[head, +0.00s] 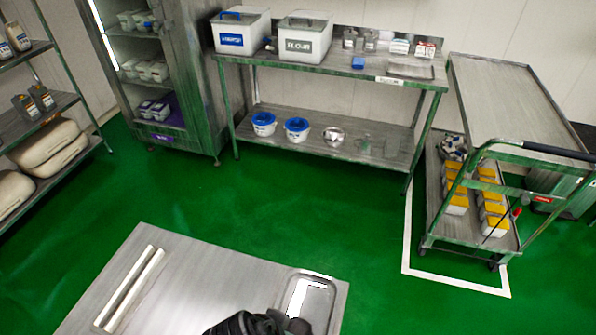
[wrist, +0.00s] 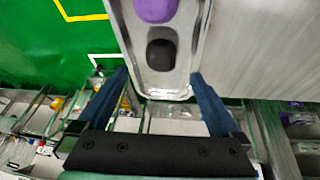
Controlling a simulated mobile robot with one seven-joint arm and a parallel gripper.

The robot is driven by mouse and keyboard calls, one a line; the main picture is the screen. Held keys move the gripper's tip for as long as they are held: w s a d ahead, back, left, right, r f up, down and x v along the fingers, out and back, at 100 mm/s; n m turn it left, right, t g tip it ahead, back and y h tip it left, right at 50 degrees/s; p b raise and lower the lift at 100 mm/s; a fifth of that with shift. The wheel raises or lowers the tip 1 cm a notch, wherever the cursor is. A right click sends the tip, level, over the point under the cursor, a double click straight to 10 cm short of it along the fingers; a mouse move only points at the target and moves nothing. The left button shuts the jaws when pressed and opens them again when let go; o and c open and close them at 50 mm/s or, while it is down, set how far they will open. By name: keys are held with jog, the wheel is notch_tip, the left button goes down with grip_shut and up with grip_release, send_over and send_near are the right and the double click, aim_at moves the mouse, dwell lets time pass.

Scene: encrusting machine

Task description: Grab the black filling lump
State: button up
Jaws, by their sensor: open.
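The black filling lump (wrist: 161,54) is a small dark rounded piece lying in a shiny metal tray (wrist: 190,70), near the tray's end closest to my gripper in the wrist view. A purple lump (wrist: 156,8) lies in the same tray, partly cut off by the frame edge. My gripper (wrist: 159,75) is open, its two blue fingers wide apart, with nothing held. The lump appears just beyond the gap between the fingertips; I cannot tell the height between them. In the head view the tray (head: 329,292) lies on the table's right end, and my dark arm partly covers it.
The metal table (head: 215,270) also holds two pale rods (head: 131,290) at its left. A steel bench (head: 335,70) with bins stands at the back, a cart (head: 520,95) at the right and a shelf rack (head: 40,115) at the left. Green floor between is clear.

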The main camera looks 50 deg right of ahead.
aim_at(296, 332)
jog(key=x, duration=0.2)
jog(key=shift+w+d+f, duration=0.15)
jog(key=shift+f, duration=0.25)
jog(key=shift+p+x, duration=0.45)
jog(key=shift+x, duration=2.1)
jog(key=c, duration=1.5)
